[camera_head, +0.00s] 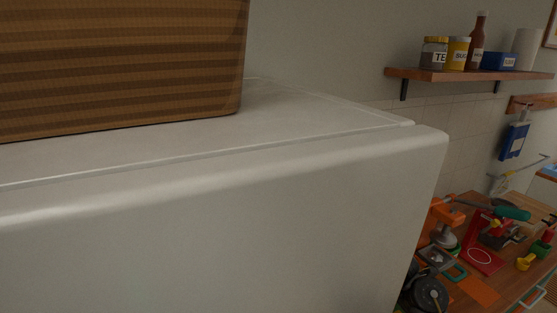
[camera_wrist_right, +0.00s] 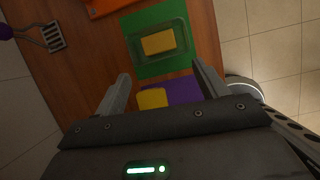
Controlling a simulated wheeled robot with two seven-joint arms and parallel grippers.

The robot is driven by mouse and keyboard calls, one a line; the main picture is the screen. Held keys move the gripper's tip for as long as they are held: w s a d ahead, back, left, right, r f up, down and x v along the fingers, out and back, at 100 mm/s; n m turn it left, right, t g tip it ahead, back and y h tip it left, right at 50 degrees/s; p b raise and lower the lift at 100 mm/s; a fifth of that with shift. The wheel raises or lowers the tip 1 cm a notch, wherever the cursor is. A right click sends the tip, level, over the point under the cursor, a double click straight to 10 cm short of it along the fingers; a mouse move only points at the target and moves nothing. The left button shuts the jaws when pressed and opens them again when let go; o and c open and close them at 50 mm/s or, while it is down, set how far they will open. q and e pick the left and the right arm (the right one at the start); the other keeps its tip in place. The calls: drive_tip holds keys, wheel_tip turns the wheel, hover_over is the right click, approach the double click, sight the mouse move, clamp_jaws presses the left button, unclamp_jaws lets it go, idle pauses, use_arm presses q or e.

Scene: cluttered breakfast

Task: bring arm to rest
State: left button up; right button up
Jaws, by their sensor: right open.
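My right gripper (camera_wrist_right: 161,72) shows in the right wrist view with its two fingers spread apart and nothing held between them. Beyond the fingers is a wooden surface (camera_wrist_right: 85,75) with a green mat (camera_wrist_right: 142,26) bearing a dish with a yellow block (camera_wrist_right: 158,43). A purple item (camera_wrist_right: 184,90) and another yellow item (camera_wrist_right: 152,98) show between the fingers, partly hidden by the gripper. Neither gripper shows in the head view. My left gripper is in no frame.
A large white cabinet (camera_head: 300,220) with a wooden box (camera_head: 120,65) on top fills much of the head view. A cluttered wooden table (camera_head: 510,279) stands lower right, below a wall shelf (camera_head: 470,76) with jars. Tiled floor (camera_wrist_right: 270,45) borders the surface in the wrist view.

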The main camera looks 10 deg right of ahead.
drive_tip(key=s+a+f+m+t+y, duration=0.1)
drive_tip(key=s+a+f+m, duration=0.3)
drive_tip(key=s, duration=0.3)
drive_tip(key=s+a+f+m+y, duration=0.1)
drive_tip(key=s+a+f+m, duration=0.3)
drive_tip(key=s, duration=0.3)
drive_tip(key=s+a+r+m+t+y, duration=0.1)
drive_tip(key=s+a+m, duration=0.35)
drive_tip(key=s, duration=0.25)
drive_tip(key=s+a+r+m+y, duration=0.1)
drive_tip(key=s+a+r+m, duration=0.15)
drive_tip(key=s+m, duration=0.35)
wheel_tip(320, 180, down, 36)
drive_tip(key=s+a+g+b, duration=0.1)
drive_tip(key=s+b, duration=0.2)
drive_tip(key=b, duration=0.5)
drive_tip(key=s+d+f+b, duration=0.1)
drive_tip(key=s+f+b, duration=0.2)
drive_tip(key=s+f, duration=0.4)
drive_tip(key=s+d+f+g+b, duration=0.1)
drive_tip(key=s+f+b, duration=0.2)
drive_tip(key=s+f, duration=0.5)
wheel_tip(320, 180, down, 6)
drive_tip(key=shift+s+d+r, duration=0.1)
drive_tip(key=shift+s+d, duration=0.1)
drive_tip(key=shift+d, duration=0.2)
drive_tip(key=shift+n, duration=0.25)
